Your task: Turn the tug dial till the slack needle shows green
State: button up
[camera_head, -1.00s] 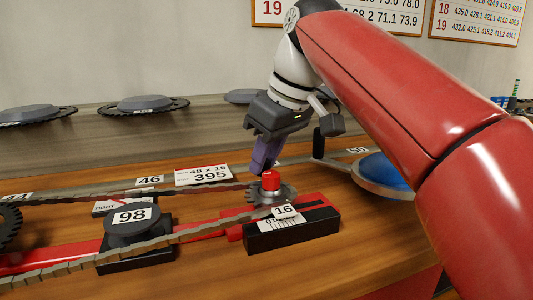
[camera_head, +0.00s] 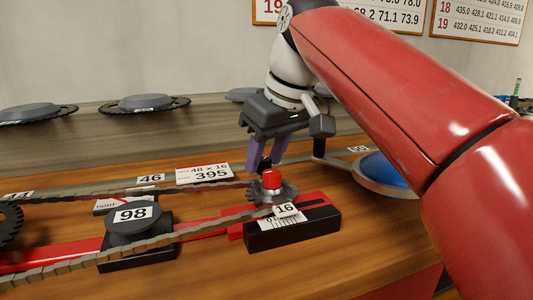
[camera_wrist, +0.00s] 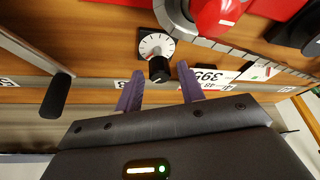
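The tug dial shows in the wrist view as a white round scale (camera_wrist: 155,45) with a black knob (camera_wrist: 159,69). In the head view the black knob (camera_head: 265,165) stands behind the red-capped small sprocket (camera_head: 271,190). My gripper (camera_head: 265,161) is open, its purple fingers pointing down on either side of the knob. In the wrist view my gripper (camera_wrist: 160,68) shows a gap between each finger and the knob. A card lettered like "TIGHT" (camera_head: 107,205) lies behind the roller marked 98; it may be the slack gauge. Its needle and colour cannot be read.
The chain (camera_head: 200,229) runs left from the small sprocket past the black roller (camera_head: 134,222). A black slider block (camera_head: 292,235) sits in front of the sprocket. A blue disc on a grey dish (camera_head: 384,174) stands at right. A 395 card (camera_head: 205,174) lies behind the chain.

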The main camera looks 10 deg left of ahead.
jog(key=shift+o, duration=0.4)
jog(key=v, duration=0.7)
jog(key=shift+r, duration=0.35)
jog(key=shift+d, duration=0.1)
